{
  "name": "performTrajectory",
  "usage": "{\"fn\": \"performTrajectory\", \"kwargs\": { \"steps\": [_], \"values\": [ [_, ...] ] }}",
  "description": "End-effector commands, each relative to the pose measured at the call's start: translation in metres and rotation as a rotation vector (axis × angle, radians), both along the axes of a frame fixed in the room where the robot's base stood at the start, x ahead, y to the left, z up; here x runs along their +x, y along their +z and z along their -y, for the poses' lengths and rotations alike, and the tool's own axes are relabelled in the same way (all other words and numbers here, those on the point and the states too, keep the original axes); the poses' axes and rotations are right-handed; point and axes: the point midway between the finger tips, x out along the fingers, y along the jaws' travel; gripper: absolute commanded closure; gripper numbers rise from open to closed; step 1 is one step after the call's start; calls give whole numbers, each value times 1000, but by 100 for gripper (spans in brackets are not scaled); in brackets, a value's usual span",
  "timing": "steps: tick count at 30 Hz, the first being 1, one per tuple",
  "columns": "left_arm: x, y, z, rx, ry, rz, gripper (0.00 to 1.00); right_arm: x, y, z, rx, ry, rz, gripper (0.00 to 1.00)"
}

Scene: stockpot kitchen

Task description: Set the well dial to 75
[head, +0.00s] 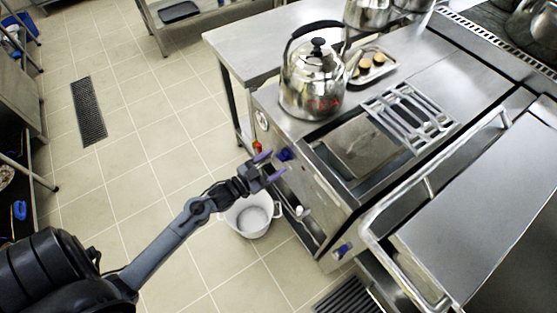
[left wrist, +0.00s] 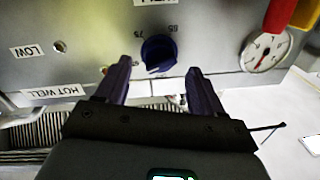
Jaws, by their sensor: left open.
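The well dial is a dark blue knob (left wrist: 158,53) on the steel front panel, seen upside down in the left wrist view. Printed numbers, 75 and 65, stand beside it; I cannot tell clearly which mark it points to. In the head view the dial (head: 284,154) is on the front of the counter unit. My left gripper (head: 269,165) is open in front of the panel. In the left wrist view its purple fingers (left wrist: 156,74) stand apart, one to each side of the dial, and look short of gripping it. My right gripper is not in view.
A gauge (left wrist: 265,52) and a red handle (left wrist: 281,14) are right of the dial in the wrist view. A kettle (head: 313,78) stands on the counter above. A white bucket (head: 250,215) is on the floor below. Another blue knob (head: 342,250) is lower right.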

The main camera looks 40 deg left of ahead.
Motion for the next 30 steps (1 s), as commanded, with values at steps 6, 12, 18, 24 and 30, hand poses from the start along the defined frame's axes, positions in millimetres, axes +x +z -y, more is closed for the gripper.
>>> {"fn": "performTrajectory", "kwargs": {
  "steps": [6, 12, 18, 24, 30],
  "values": [
    [21, -1, 4, -1, 0, 0, 32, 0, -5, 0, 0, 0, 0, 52],
    [26, 0, 5, -1, -1, -1, 32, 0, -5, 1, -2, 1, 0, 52],
    [26, 0, 5, -1, 0, -2, 32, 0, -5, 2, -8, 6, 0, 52],
    [26, 0, 5, -1, -1, -1, 61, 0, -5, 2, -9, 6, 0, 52],
    [26, 0, 5, -1, -1, -1, 87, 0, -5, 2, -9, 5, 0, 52]
  ]
}}
